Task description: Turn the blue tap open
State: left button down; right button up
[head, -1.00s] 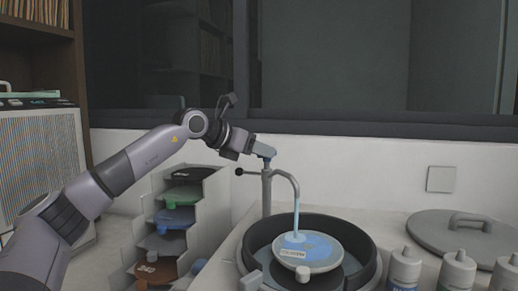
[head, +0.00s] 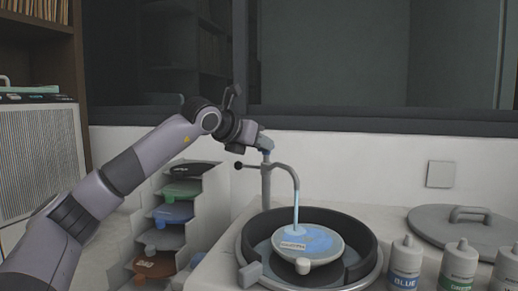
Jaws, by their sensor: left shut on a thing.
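The tap (head: 267,190) is a grey upright pipe with a curved spout. A light-blue stream (head: 296,208) runs from the spout onto a disc (head: 308,243) in the basin below. The tap's blue handle (head: 265,143) is at the top of the pipe, partly covered by my gripper. My left gripper (head: 262,141) is shut on this handle, its arm reaching in from the left. A dark round knob (head: 239,166) sticks out to the left of the pipe. My right gripper is not in view.
The round black basin (head: 363,242) stands on the counter under the spout. Several bottles, one labelled BLUE (head: 404,268), and a grey lid (head: 470,228) are to the right. A stepped rack (head: 207,215) of coloured discs is to the left. The wall is close behind the tap.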

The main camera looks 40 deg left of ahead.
pick_arm(q)
jog(key=shift+w+d+n+g+y+b, duration=0.1)
jog(key=shift+d+n+g+y+b, duration=0.2)
jog(key=shift+n+y, duration=0.5)
jog(key=shift+d+n+g+y+b, duration=0.1)
jog(key=shift+n+g+y+b, duration=0.25)
jog(key=shift+n+y, duration=0.45)
jog(key=shift+w+d+n+g+y+b, duration=0.15)
jog(key=shift+n+y+b, duration=0.25)
jog(key=shift+n+y, duration=0.4)
jog(key=shift+s+y, duration=0.1)
jog(key=shift+y, duration=0.2)
jog(key=c, duration=1.2)
grip_release()
